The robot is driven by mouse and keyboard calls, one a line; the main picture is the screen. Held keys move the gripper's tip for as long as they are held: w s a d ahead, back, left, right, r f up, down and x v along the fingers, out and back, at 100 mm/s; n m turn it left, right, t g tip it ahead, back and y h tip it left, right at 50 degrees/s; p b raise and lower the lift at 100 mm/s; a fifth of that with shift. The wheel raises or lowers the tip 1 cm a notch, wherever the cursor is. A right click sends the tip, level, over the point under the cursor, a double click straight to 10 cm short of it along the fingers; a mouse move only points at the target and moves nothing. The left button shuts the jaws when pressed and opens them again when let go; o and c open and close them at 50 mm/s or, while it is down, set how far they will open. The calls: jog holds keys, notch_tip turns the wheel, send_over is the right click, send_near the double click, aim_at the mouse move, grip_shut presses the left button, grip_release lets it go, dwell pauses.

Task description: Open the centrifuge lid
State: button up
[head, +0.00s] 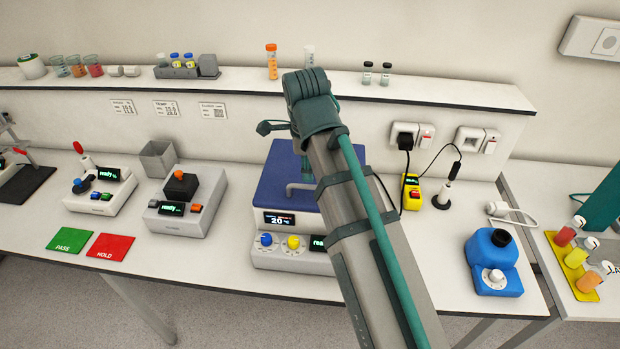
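The centrifuge (288,257) stands on the bench at the middle, a white box with a small display reading 20, a blue knob and a yellow knob on its front. Its blue lid (275,170) lies flat on top and looks shut. A grey bar-like handle (299,188) shows on the lid. My arm crosses in front from the lower right and hides the lid's right part. My gripper (307,168) is mostly hidden behind the arm; a small dark part shows just above the handle. I cannot tell whether it touches the handle or how its fingers stand.
A grey device (187,220) with an orange-topped block stands left of the centrifuge. A blue device (493,262) stands to the right. A yellow meter (411,192) with a cable is behind my arm's right side. A shelf (440,93) with vials runs along the back.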

aim_at(309, 187)
jog(key=shift+w+d+f+p, duration=0.1)
jog(key=shift+w+f+p, duration=0.2)
jog(key=shift+f, duration=0.8)
jog(key=shift+w+a+f+p, duration=0.15)
jog(key=shift+f+p, duration=0.2)
jog(key=shift+f, duration=0.8)
jog(key=shift+w+d+f+p, duration=0.2)
jog(key=shift+f+p, duration=0.15)
jog(key=shift+f, duration=0.75)
grip_shut()
